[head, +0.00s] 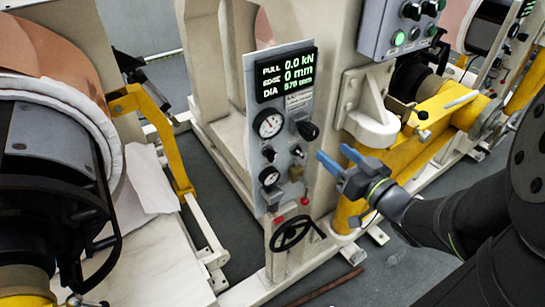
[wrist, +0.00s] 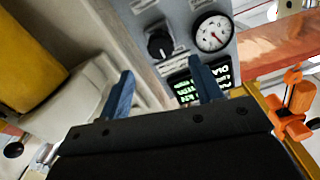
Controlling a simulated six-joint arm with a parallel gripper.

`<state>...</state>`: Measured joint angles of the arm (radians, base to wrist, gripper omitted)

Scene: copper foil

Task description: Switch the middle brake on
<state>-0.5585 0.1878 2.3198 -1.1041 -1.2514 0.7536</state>
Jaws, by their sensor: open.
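The grey control panel (head: 290,105) stands upright at centre on the middle machine. A black rotary knob (head: 307,130) sits right of its upper gauge (head: 268,124); the knob also shows in the wrist view (wrist: 160,43). Labels beside the controls are too small to read, so I cannot tell which is the brake. My gripper (head: 333,153) is open and empty, just right of the panel's lower half, blue fingers pointing toward it. In the wrist view, the fingers (wrist: 162,85) are apart with nothing between them; the knob lies beyond the gap.
The panel's lit display (head: 286,75) reads 0.0 kN and 0 mm. A lower gauge (head: 269,176) and black handwheel (head: 297,233) are below. A button box (head: 400,28) hangs above right. A cream bracket (head: 367,112) and yellow machine parts (head: 440,118) stand close behind my gripper.

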